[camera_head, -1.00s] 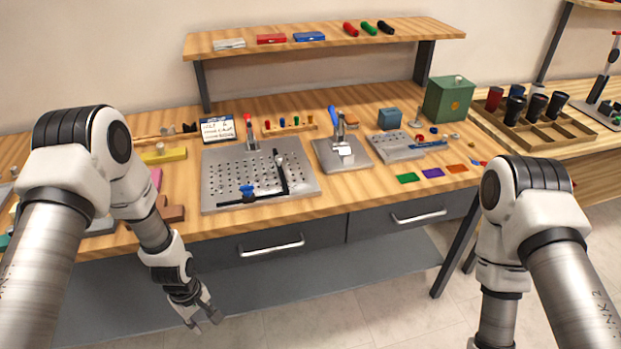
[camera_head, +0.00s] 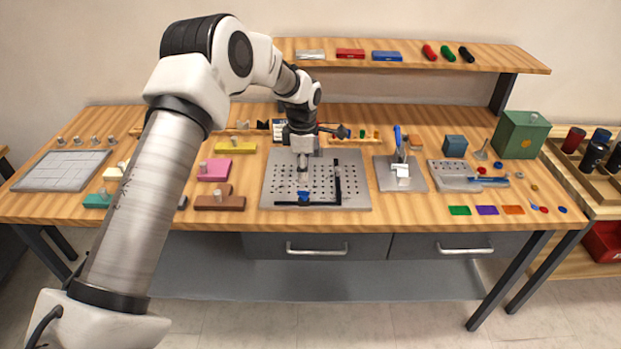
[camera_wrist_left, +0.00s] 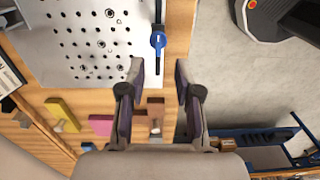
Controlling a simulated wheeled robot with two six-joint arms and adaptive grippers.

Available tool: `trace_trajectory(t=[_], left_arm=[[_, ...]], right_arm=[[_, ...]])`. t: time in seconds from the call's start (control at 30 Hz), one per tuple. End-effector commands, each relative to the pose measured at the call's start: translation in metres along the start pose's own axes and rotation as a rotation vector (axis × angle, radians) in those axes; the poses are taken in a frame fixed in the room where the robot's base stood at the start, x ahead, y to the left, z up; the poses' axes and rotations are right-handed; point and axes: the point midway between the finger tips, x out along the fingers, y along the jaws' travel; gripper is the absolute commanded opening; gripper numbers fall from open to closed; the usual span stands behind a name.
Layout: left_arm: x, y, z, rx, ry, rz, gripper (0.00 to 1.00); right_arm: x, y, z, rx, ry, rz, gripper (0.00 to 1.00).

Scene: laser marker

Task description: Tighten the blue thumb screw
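The blue thumb screw (camera_head: 303,197) sits on a black bar at the front edge of the perforated grey plate (camera_head: 275,185). It also shows in the left wrist view (camera_wrist_left: 158,41), ahead of and roughly between my finger lines. My left gripper (camera_head: 303,172) points down over the plate, behind the screw in the head view. In the left wrist view my left gripper (camera_wrist_left: 154,88) is open and empty, its two fingers apart and not touching the screw. A second black bar (camera_head: 337,183) stands along the plate's right side. My right gripper is not in view.
A toggle clamp with a blue handle (camera_head: 398,140) stands on a plate to the right. Yellow (camera_head: 236,147), pink (camera_head: 213,171) and brown (camera_head: 218,200) blocks lie to the left. A shelf (camera_head: 420,55) runs above the back. Bare wood lies along the front edge.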

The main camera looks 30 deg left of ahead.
Motion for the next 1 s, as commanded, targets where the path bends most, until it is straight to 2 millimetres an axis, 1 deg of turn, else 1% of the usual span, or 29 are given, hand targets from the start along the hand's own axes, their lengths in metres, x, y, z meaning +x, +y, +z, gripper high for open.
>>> trace_trajectory(t=[0.03, 0.1, 0.17, 0.23, 0.4, 0.5, 0.6, 0.8, 0.83, 0.87, 0.9, 0.93, 1.0], left_arm=[[-0.010, 0.004, -0.001, -0.016, -0.003, 0.008, 0.33], [-0.010, 0.005, -0.002, -0.024, -0.002, 0.008, 0.33], [-0.003, 0.005, -0.002, -0.025, -0.001, 0.006, 0.33], [0.008, 0.005, -0.002, -0.025, -0.001, 0.005, 0.33], [0.042, 0.004, -0.002, -0.024, 0.000, 0.004, 0.33], [0.057, 0.005, -0.002, -0.022, -0.001, 0.006, 0.33], [0.065, 0.005, -0.002, -0.022, -0.002, 0.007, 0.33], [0.067, 0.005, -0.001, -0.022, -0.003, 0.008, 0.33], [0.067, 0.005, -0.001, -0.022, -0.003, 0.008, 0.30], [0.067, 0.005, -0.001, -0.022, -0.003, 0.008, 0.19], [0.067, 0.005, -0.001, -0.022, -0.003, 0.008, 0.05], [0.067, 0.005, -0.001, -0.022, -0.003, 0.008, 0.00], [0.067, 0.005, -0.001, -0.022, -0.003, 0.008, 0.00]], right_arm=[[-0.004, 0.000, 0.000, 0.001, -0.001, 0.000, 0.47], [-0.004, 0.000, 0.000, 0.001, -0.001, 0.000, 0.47], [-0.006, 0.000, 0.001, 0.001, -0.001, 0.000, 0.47], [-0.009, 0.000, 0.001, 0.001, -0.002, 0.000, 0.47], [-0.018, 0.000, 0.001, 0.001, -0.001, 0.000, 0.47], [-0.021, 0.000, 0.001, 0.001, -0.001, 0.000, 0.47], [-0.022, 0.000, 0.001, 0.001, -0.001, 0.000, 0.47], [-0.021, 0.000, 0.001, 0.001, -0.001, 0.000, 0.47], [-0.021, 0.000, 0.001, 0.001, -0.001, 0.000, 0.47], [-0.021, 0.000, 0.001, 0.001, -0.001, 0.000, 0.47], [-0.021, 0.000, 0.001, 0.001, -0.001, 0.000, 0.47], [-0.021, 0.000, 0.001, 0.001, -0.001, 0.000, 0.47], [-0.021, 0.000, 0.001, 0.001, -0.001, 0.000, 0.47]])
